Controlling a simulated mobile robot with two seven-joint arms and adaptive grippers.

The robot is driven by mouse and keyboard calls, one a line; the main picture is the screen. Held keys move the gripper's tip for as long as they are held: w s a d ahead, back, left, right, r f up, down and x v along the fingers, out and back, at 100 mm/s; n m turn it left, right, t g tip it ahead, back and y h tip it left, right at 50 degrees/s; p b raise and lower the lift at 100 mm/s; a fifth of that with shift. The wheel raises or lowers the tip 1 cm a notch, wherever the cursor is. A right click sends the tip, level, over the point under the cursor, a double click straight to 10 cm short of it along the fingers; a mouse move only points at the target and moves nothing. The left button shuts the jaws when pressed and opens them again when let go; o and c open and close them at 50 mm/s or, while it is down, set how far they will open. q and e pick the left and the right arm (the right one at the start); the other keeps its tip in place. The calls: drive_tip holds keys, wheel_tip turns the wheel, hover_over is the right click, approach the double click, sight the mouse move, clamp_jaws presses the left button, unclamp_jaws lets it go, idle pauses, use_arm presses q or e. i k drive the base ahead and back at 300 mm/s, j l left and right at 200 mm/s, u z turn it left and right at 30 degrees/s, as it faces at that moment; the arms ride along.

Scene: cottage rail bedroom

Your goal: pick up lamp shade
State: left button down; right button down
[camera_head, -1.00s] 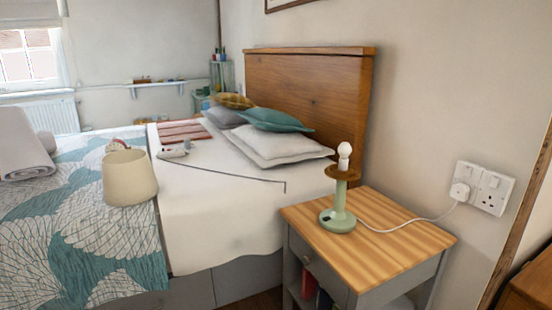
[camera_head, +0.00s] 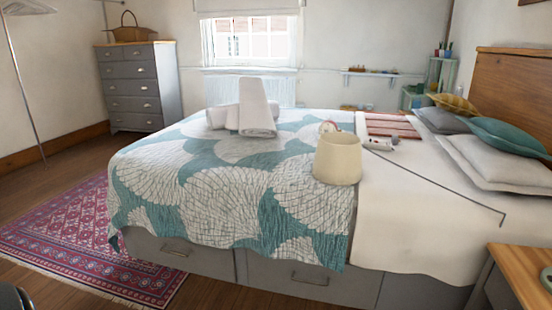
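The cream lamp shade (camera_head: 338,158) stands upright on the bed, wide end down. It sits near the bed's front edge, on the teal and white patterned quilt (camera_head: 235,195) where the quilt meets the white sheet (camera_head: 410,225). Neither of my grippers can be made out in the head view. A small dark shape shows at the bottom left corner, too little to identify.
The bed's drawer base (camera_head: 310,278) faces me. A wooden-topped bedside table (camera_head: 525,268) is at the right edge. Rolled white towels (camera_head: 256,108) and a red-striped cloth (camera_head: 392,127) lie on the bed. A red patterned rug (camera_head: 85,240) covers the floor at left.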

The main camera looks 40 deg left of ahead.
sight(337, 160)
drive_tip(key=u, duration=0.75)
drive_tip(key=z, duration=1.35)
drive_tip(key=i+j+u, duration=0.1)
drive_tip(key=j, duration=0.3)
drive_tip(key=i+j+u, duration=0.15)
drive_tip(key=i+j, duration=0.15)
drive_tip(key=i+j+u, duration=0.1)
drive_tip(key=j, duration=0.3)
drive_tip(key=i+j, duration=0.05)
drive_tip(key=i, duration=0.05)
